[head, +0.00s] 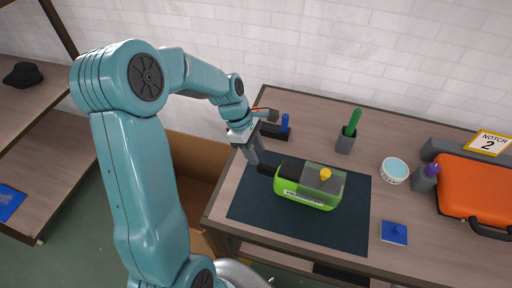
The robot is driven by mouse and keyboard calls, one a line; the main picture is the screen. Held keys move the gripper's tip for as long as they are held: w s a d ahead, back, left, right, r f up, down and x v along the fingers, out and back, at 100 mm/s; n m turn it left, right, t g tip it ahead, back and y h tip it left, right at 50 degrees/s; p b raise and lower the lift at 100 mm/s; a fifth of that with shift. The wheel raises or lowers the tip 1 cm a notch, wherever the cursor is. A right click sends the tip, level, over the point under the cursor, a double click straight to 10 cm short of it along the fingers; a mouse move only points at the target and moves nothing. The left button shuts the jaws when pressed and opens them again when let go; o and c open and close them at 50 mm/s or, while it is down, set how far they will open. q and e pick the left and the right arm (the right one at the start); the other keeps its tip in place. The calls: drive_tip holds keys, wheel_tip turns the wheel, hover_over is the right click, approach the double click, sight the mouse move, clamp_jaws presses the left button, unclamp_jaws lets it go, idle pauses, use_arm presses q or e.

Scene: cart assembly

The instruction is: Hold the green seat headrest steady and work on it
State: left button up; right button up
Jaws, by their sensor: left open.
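The green seat headrest (306,200) lies on a dark mat (262,208) on the table. It has a white label on its front side, a grey see-through cover on top and a yellow knob (325,174) on that cover. A black part (289,169) shows at its left end. My left gripper (258,163) points down at the headrest's left end, with its jaws open. Whether a finger touches the black part I cannot tell. My right gripper is not in view.
Behind the mat stand a holder with a blue-handled tool (285,122) and a cup with a green-handled tool (352,124). To the right are a white bowl (395,170), a purple-topped bottle (426,177), an orange case (474,186) and a blue block (394,233). Shelves stand at left.

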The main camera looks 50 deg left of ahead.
sight(262, 164)
use_arm(q)
drive_tip(key=b+x, duration=0.3)
drive_tip(key=x, duration=0.2)
drive_tip(key=shift+f, duration=0.15)
drive_tip(key=shift+d+f+b, duration=0.3)
drive_tip(key=shift+f+b, duration=0.1)
drive_tip(key=shift+f, duration=0.05)
drive_tip(key=shift+c, duration=0.9)
drive_tip(key=shift+w, duration=0.1)
clamp_jaws()
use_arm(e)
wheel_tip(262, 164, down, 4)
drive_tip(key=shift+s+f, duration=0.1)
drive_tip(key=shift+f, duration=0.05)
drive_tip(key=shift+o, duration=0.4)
